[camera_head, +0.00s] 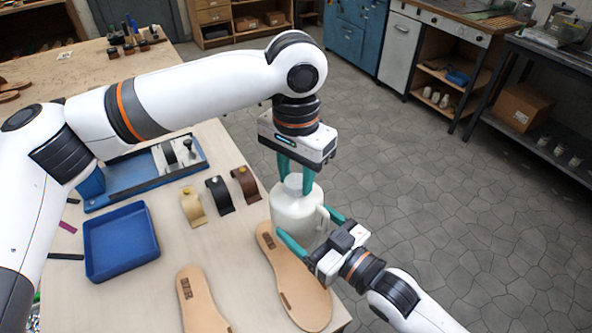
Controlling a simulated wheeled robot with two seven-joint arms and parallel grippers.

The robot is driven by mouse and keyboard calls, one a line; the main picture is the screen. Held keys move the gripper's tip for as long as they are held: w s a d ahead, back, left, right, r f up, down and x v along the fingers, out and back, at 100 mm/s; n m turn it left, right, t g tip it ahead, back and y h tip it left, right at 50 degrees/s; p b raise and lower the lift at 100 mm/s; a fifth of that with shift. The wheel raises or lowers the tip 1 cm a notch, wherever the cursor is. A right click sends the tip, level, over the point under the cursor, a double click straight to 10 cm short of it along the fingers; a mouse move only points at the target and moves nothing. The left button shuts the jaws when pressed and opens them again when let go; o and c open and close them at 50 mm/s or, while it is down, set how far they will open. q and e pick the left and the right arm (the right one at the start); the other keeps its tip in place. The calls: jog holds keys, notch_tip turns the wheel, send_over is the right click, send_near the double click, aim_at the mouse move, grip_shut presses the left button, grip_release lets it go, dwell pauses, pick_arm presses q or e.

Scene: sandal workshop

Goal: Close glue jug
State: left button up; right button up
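The glue jug (291,212) is white with a side handle and stands upright at the table's right edge, beside a tan sole. Its pale cap (294,181) is at the top, partly hidden by teal fingers. My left gripper (296,178) points down from above, with one finger on each side of the cap, and looks shut on it. My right gripper (308,222) comes from the lower right. Its fingers straddle the jug's body on the handle side and appear to hold it; the far contact is partly hidden.
Two tan sandal soles (293,285) (198,302) lie in front. A blue tray (121,241) and yellow, black and brown strap pieces (193,207) (219,195) (245,185) are left of the jug. A blue-based fixture (145,178) stands behind. Open floor lies to the right.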

pick_arm(q)
jog(key=c, duration=0.5)
jog(key=m, duration=0.5)
jog(key=o, duration=1.1)
notch_tip(320, 180, up, 12)
